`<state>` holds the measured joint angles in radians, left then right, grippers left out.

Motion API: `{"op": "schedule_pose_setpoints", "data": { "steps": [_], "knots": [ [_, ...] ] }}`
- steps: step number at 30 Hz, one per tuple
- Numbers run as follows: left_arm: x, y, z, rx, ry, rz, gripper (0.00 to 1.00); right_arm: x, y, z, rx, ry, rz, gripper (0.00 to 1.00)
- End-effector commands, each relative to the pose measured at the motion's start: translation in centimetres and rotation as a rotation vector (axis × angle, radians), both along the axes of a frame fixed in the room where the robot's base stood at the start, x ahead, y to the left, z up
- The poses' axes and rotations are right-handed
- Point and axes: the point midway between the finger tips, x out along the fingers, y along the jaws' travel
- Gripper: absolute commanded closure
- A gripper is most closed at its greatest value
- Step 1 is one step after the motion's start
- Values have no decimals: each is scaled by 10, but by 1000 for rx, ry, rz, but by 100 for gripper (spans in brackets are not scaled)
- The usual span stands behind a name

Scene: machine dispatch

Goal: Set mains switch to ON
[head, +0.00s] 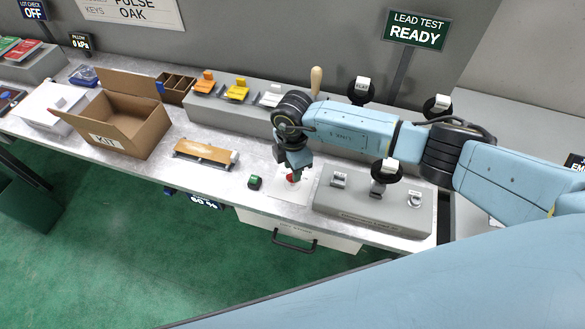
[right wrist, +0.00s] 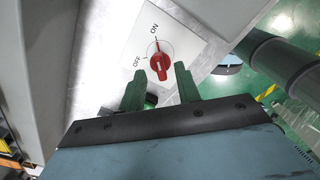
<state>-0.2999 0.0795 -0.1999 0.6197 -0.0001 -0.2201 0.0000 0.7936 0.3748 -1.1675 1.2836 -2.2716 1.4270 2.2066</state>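The mains switch (right wrist: 160,62) is a red rotary knob on a pale plate (right wrist: 190,45) marked ON and OFF. In the right wrist view its long axis runs roughly toward the ON mark; OFF is to the left. In the head view the red knob (head: 292,178) shows partly below my right gripper (head: 296,172). My right gripper also shows in the right wrist view (right wrist: 159,74), with its two green fingers apart, one on each side of the knob's near end. I cannot tell whether they touch it. My left gripper is not in view.
A green button (head: 255,182) sits left of the switch plate. A grey panel with levers (head: 370,215) stands right of it. A raised grey block (head: 235,115) with coloured switches lies behind. An open KIT box (head: 130,135) and a wooden-topped piece (head: 205,152) are farther left.

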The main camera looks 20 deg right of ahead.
Motion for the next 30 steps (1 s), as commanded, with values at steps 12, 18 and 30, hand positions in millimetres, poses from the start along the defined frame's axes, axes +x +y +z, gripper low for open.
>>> {"op": "schedule_pose_setpoints", "data": {
  "steps": [12, 18, 30],
  "knots": [
    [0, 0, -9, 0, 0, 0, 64, 1, 0, 90, 1, -5, 1, 67],
    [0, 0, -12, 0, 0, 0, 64, 1, 0, 115, 0, -2, 1, 67],
    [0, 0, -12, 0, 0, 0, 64, 0, 0, 120, 0, -1, 0, 67]
  ]
}}
